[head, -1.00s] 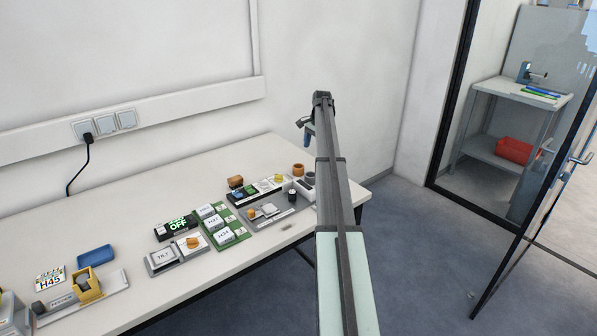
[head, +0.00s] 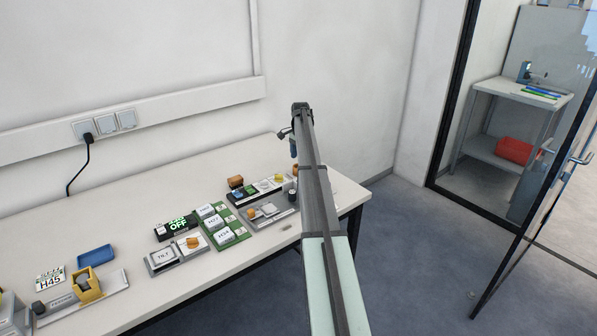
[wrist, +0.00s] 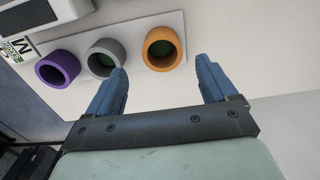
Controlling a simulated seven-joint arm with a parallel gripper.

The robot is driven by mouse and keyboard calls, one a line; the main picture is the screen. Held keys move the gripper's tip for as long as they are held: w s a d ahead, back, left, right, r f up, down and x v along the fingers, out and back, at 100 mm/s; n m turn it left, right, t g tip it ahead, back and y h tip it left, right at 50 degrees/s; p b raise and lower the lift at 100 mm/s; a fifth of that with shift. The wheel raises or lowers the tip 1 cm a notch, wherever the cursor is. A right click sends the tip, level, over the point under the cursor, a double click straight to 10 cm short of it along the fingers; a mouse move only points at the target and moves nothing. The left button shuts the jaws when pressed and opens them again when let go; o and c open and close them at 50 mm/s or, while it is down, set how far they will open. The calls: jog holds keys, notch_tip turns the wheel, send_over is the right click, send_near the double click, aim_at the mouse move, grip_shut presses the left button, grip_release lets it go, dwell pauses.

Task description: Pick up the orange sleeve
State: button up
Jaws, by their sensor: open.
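The orange sleeve (wrist: 162,49) is a short ring with a dark green centre. In the wrist view it stands at the right end of a row on a white strip. My gripper (wrist: 160,80) is open and empty, its two blue fingers spread. In the picture the orange sleeve lies just beyond the fingertips, between their lines, and nothing is gripped.
A grey sleeve (wrist: 105,58) stands left of the orange one, close to my left finger. A purple sleeve (wrist: 57,68) is farther left. In the head view, devices and blocks fill the table (head: 130,225) to the left. A wall is behind the table.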

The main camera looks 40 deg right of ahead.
jog(key=shift+w+a+f, duration=0.1)
jog(key=shift+a+f, duration=0.1)
jog(key=shift+f, duration=1.2)
jog(key=shift+w+a+f, duration=0.1)
jog(key=shift+a+f, duration=0.05)
jog(key=shift+f, duration=1.2)
jog(key=shift+c, duration=0.2)
jog(key=c, duration=1.1)
